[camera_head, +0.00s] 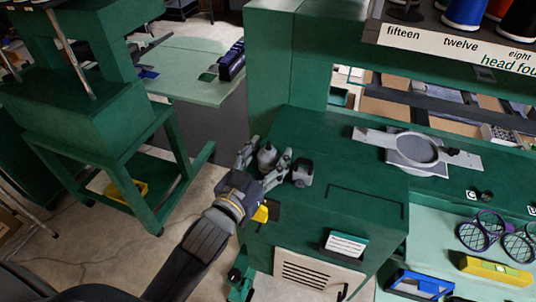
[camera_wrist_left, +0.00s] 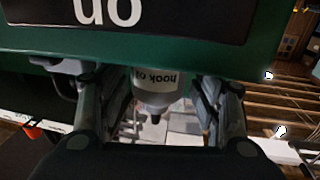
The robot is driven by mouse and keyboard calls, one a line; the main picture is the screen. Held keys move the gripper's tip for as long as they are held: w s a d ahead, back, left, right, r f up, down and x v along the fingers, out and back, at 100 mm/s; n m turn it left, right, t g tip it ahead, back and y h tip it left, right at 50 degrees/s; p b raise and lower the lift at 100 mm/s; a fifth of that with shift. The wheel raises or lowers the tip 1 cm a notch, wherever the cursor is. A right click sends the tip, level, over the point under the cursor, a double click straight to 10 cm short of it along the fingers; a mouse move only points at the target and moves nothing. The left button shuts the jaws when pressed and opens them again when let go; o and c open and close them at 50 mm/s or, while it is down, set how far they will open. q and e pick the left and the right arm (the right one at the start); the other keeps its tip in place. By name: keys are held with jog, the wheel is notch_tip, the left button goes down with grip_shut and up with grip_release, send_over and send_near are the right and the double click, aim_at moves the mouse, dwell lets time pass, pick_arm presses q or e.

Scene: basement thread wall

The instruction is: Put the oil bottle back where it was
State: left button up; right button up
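The oil bottle (camera_head: 267,157), small and grey with a pointed tip, stands at the left edge of the green cabinet top. My left gripper (camera_head: 265,163) reaches it from the front, one finger on each side. In the left wrist view the bottle (camera_wrist_left: 154,92) shows between the fingers (camera_wrist_left: 160,115), its label "hook oil" upside down. A narrow gap shows between the bottle and each finger, so the gripper looks open around it. The bottle's base is hidden. My right gripper is in neither view.
A dark grey cup-like part (camera_head: 303,172) stands just right of the gripper. A grey ring fixture (camera_head: 412,150) is further right. A yellow part (camera_head: 265,213) sits below the gripper. Bare floor (camera_head: 112,249) lies to the left. A green panel with a black sign (camera_wrist_left: 150,18) fills the top of the wrist view.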

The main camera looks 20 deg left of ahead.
pick_arm(q)
jog(key=shift+s+r, duration=0.1)
jog(key=shift+r, duration=0.05)
jog(key=shift+s, duration=0.15)
jog(key=s+b, duration=0.1)
jog(key=s, duration=0.1)
jog(key=s+a, duration=0.1)
jog(key=s, duration=0.2)
jog(key=s+b, duration=0.1)
jog(key=s, duration=0.2)
jog(key=shift+s+a+b, duration=0.2)
jog(key=shift+a+b, duration=0.1)
jog(key=s+p, duration=0.1)
jog(key=s, duration=0.2)
jog(key=shift+a+p, duration=0.3)
jog(key=shift+p, duration=0.05)
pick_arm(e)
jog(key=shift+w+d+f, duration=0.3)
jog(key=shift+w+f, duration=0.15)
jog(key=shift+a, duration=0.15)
